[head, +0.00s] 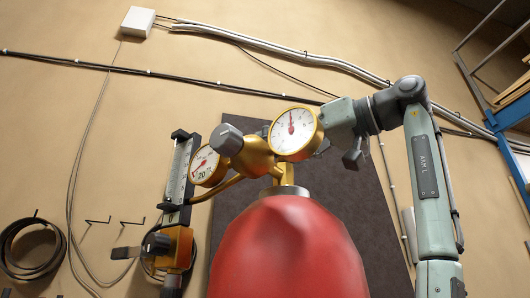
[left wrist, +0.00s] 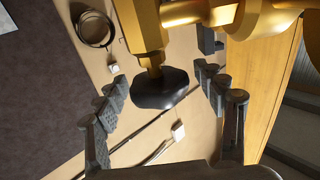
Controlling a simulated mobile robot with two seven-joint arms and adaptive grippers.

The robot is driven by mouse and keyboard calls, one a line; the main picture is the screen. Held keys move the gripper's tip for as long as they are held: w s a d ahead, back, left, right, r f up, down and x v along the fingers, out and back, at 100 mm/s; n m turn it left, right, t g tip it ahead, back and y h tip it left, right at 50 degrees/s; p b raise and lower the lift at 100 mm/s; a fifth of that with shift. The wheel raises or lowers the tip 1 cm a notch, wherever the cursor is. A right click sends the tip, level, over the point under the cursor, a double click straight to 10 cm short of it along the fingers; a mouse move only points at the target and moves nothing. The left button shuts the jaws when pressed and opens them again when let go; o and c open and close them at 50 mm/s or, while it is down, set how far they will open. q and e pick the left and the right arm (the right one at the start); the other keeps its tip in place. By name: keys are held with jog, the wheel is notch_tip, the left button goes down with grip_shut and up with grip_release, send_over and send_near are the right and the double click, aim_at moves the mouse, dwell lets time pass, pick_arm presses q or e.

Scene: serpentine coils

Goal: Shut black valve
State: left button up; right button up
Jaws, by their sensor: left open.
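In the left wrist view, a black round valve knob (left wrist: 160,90) hangs on a short gold stem below a gold regulator body (left wrist: 142,25). My left gripper (left wrist: 162,80) is open with its fingers on either side of the knob. Gaps show on both sides, and no contact is visible. In the head view, the gold regulator (head: 255,158) sits above a red cylinder (head: 287,250). My left arm shows at the right, with its wrist behind the right gauge (head: 296,133). The fingers are mostly hidden there. My right gripper is in neither view.
A second gauge (head: 207,166) and a dark grey knob (head: 226,139) are on the regulator's left side. A flowmeter (head: 179,172) and an orange valve block (head: 178,248) stand further left. A coiled black hose (head: 32,247) hangs on the wall. A blue railing (head: 482,88) is at the right.

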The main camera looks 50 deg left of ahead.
pick_arm(q)
jog(key=x, duration=0.3)
jog(key=shift+a, duration=0.15)
jog(key=c, duration=1.2)
jog(key=shift+c, duration=0.6)
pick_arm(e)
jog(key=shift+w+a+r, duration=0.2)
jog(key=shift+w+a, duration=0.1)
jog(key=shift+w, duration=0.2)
pick_arm(q)
jog(key=shift+c, duration=0.3)
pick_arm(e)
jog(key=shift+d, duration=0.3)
